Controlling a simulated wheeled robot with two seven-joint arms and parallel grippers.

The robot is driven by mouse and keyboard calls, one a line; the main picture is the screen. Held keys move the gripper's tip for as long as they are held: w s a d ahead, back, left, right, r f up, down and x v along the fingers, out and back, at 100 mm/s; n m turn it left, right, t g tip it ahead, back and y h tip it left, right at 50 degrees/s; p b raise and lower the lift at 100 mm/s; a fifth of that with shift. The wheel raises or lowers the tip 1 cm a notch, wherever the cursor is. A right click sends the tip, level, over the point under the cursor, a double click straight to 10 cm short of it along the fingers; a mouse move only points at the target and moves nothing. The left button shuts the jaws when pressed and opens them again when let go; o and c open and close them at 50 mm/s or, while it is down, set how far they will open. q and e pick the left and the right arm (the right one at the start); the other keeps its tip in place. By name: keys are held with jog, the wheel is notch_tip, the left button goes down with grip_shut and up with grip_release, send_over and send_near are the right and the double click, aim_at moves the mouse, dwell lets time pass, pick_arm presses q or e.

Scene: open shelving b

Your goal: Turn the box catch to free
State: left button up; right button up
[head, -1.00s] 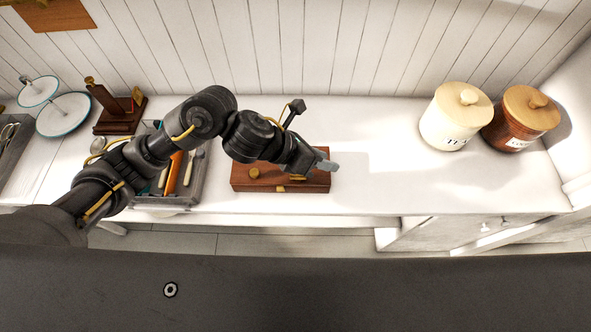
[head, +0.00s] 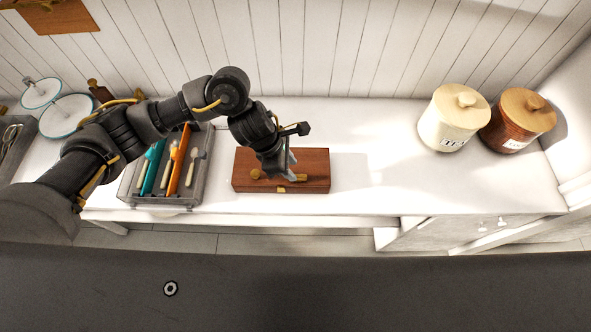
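The reddish-brown wooden box (head: 315,163) lies on the white counter in the middle of the head view. Brass-coloured fittings show near its front edge: a round knob (head: 255,174) at the left and a bar-like piece (head: 301,177) to its right, which I take to be the catch. A small brass plate (head: 281,190) is on the front face. My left gripper (head: 291,174) points down over the box at these fittings. Its fingers partly hide the middle of them. I cannot tell whether they touch or how far they are apart. My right gripper is not in view.
A grey cutlery tray (head: 194,190) with several utensils stands left of the box, under my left arm. A cream jar (head: 447,130) and a brown jar (head: 505,132) stand at the right. The counter between box and jars (head: 380,170) is clear.

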aim_at(298, 176)
pick_arm(q)
jog(key=shift+p+x, duration=0.3)
jog(key=shift+x, duration=1.9)
grip_shut()
